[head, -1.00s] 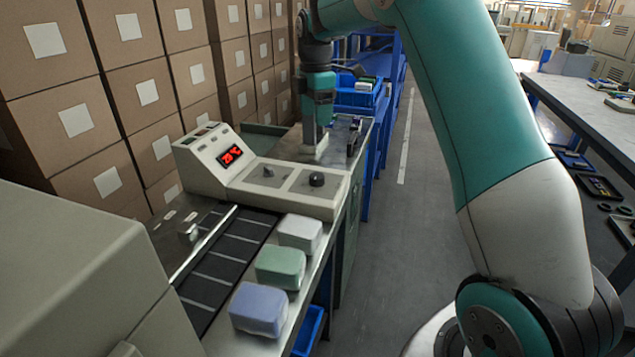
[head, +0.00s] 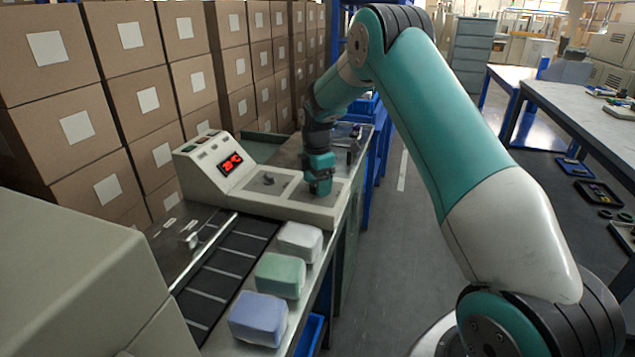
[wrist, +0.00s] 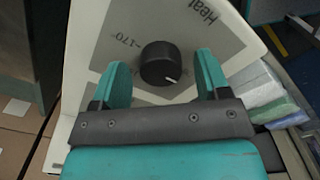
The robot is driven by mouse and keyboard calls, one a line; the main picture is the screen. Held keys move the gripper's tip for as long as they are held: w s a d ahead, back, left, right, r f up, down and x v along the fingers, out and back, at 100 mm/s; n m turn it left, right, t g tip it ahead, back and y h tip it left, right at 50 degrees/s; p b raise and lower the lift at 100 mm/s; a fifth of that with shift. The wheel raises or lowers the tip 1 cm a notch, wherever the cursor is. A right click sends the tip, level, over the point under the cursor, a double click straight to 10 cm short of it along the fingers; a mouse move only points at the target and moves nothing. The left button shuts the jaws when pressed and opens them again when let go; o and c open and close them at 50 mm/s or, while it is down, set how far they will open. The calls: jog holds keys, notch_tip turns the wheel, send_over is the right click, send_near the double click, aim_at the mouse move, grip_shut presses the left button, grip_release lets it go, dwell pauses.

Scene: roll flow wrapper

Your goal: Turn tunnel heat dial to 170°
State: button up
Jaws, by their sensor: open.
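The black round heat dial (wrist: 160,64) sits on a grey panel marked "Heat" and "170°" in the wrist view. Its white pointer line points to the lower right in that view, away from the 170° mark (wrist: 127,40) at its upper left. My gripper (wrist: 162,78) is open, with one teal finger on each side of the dial and visible gaps to it. In the head view my gripper (head: 319,190) is over the right end of the control panel (head: 298,207) and hides the dial. A red digital display (head: 230,163) shows a °C reading.
A second, smaller knob (head: 268,179) is left of my gripper on the panel. A dark conveyor belt (head: 225,265) runs toward the front, beside white (head: 300,241), green (head: 280,275) and blue (head: 258,318) blocks. Stacked cartons (head: 75,125) line the left.

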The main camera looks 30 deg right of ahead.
jog(key=shift+f, duration=0.2)
jog(key=c, duration=0.9)
